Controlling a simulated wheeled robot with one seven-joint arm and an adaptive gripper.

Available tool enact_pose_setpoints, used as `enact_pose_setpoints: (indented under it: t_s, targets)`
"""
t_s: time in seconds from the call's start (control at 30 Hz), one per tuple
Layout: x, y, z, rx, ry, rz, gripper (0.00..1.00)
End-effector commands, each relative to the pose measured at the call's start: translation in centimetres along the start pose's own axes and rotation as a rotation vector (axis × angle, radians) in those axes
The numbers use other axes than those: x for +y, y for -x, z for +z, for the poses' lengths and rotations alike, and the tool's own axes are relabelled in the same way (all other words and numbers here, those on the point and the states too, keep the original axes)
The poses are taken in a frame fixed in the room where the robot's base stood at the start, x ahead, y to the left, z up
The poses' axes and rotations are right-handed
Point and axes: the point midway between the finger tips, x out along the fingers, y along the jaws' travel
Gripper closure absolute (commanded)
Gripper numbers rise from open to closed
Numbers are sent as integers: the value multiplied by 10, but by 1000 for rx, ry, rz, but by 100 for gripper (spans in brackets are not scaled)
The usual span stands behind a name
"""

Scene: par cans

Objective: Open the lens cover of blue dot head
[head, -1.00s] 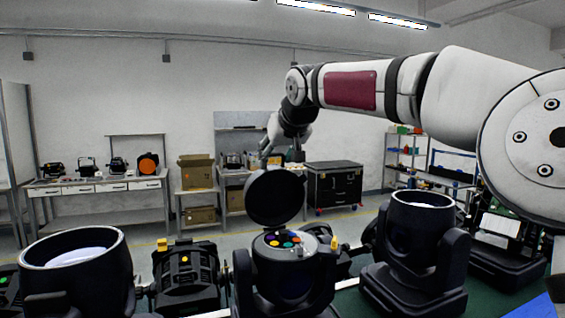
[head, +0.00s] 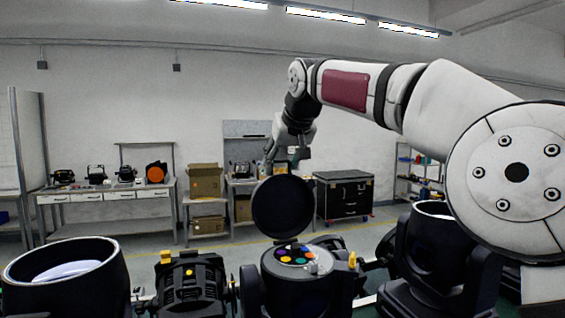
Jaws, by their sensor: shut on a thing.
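The middle stage light head (head: 290,290) stands at the front with its round black lens cover (head: 283,206) raised nearly upright behind the lens. Below the cover, the lens face shows coloured discs, yellow, blue, orange and purple among them. I cannot make out a separate blue dot marking on the housing. My gripper (head: 270,171) reaches down from behind to the cover's top edge and is shut on it. The fingertips are small and partly hidden by the cover.
An open-topped black head (head: 66,272) stands at left, and another (head: 425,250) at right, partly behind my arm. A small fixture with yellow knobs (head: 188,282) sits left of the middle head. Behind are a workbench (head: 110,198) and a black case (head: 343,197).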

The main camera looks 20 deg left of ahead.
Motion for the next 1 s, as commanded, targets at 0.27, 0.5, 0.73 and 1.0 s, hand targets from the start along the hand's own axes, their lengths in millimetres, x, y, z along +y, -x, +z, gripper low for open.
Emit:
enact_pose_setpoints:
  t_s: [0.27,0.5,0.73,1.0]
  targets:
    - [6,0,-2,6,-2,10,42]
    - [3,1,-1,4,-1,5,42]
    - [2,5,-1,4,-1,3,42]
    - [2,50,-2,7,-2,5,42]
